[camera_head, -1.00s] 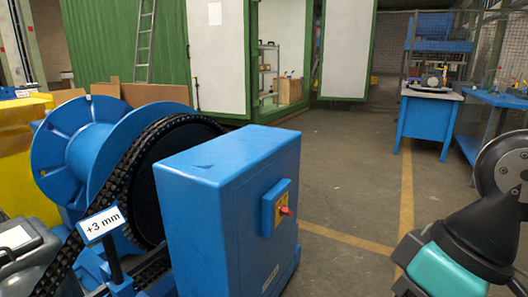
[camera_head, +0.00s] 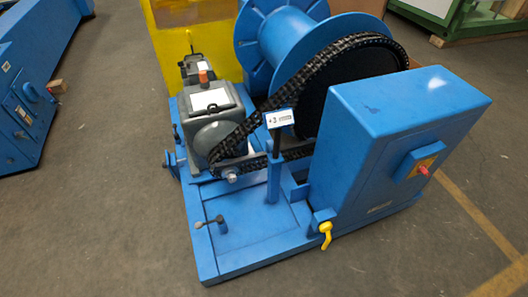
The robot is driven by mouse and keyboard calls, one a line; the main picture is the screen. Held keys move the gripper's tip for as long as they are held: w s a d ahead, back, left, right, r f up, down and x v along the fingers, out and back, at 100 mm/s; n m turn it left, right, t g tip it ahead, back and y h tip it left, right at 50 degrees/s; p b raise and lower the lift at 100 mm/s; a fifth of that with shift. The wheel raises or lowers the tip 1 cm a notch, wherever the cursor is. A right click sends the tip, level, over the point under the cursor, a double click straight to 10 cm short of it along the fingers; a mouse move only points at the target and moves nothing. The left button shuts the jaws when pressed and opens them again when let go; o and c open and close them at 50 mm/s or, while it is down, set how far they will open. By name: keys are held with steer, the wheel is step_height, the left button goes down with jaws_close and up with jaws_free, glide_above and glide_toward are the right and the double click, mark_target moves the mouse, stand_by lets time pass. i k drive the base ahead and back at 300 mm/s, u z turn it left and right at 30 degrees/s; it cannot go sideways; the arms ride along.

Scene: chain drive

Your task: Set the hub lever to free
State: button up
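The blue winch drum (camera_head: 285,38) stands at the back of a blue base frame (camera_head: 235,262), with a black chain (camera_head: 300,80) running to a grey motor unit (camera_head: 212,105). A yellow-handled lever (camera_head: 326,232) hangs down at the frame's front, beside the blue cabinet. I cannot tell which of these is the hub lever, and no free mark is legible. The drum's hub is partly hidden by the chain and wheel. My gripper is not in view.
A blue cabinet (camera_head: 395,140) with a red button (camera_head: 423,171) takes up the right of the frame. A small sign (camera_head: 280,118) stands on a post in front of the chain. A blue machine (camera_head: 35,75) is at the far left. Bare floor lies left and in front.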

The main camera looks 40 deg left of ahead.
mark_target(220, 219)
steer(key=u, duration=1.35)
steer(key=i, duration=0.75)
steer(key=u, duration=0.65)
